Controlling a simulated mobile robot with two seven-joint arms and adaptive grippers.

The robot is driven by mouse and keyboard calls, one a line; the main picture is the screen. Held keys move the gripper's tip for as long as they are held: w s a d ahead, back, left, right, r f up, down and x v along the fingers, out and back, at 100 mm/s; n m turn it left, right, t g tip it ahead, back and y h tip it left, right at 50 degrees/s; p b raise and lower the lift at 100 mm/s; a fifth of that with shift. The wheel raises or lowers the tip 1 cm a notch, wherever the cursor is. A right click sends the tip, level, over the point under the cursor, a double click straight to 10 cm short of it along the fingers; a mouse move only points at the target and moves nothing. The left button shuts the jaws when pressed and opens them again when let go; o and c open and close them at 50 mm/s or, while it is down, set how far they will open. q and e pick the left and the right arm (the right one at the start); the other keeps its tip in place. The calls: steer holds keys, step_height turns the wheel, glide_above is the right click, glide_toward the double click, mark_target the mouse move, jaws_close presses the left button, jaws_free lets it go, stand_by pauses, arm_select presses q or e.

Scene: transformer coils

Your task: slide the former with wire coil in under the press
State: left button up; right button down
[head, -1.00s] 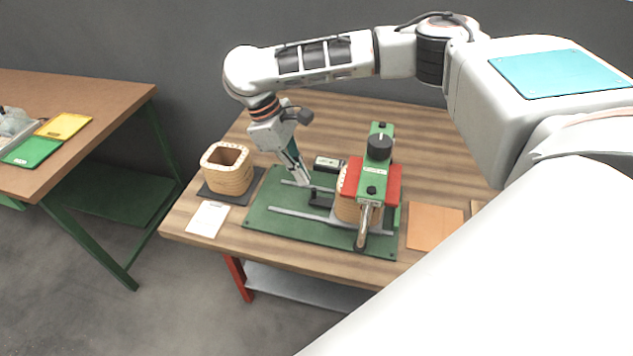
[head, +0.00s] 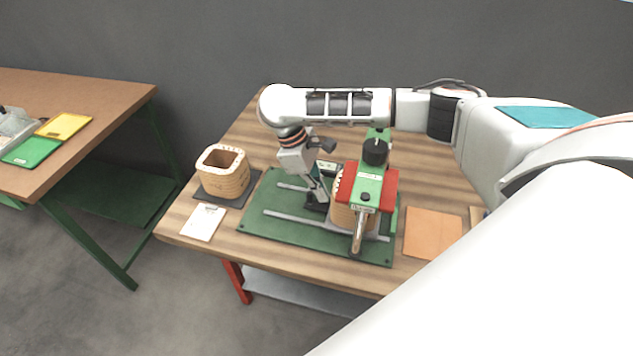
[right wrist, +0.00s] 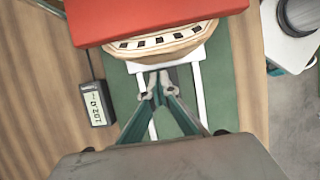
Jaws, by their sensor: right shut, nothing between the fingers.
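The former with wire coil (head: 344,214) stands on the rails under the red plate of the press (head: 368,185). The plate hides its top in the head view. In the right wrist view the former's slotted rim (right wrist: 160,40) shows below the red press plate (right wrist: 150,12). My right gripper (head: 318,203) is shut and empty, low over the rails at the left side of the former. In the right wrist view its fingertips (right wrist: 158,86) are together close to the carriage under the former; I cannot tell whether they touch it. My left gripper is not in view.
Another wound former (head: 224,172) stands on a dark mat at the table's left. A small display box (right wrist: 96,101) sits beside the green base plate (head: 270,230). A clipboard (head: 204,222) and an orange sheet (head: 433,232) lie on the table. A second table (head: 90,85) is at left.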

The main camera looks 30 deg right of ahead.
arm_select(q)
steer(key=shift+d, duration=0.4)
arm_select(e)
steer(key=shift+s+d+f, duration=0.1)
steer(key=shift+f, duration=0.15)
steer(key=shift+d, duration=0.1)
steer(key=shift+s+d, duration=0.9)
steer(key=shift+s, duration=0.25)
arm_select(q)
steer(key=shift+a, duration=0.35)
arm_select(e)
steer(key=shift+w+r, duration=0.1)
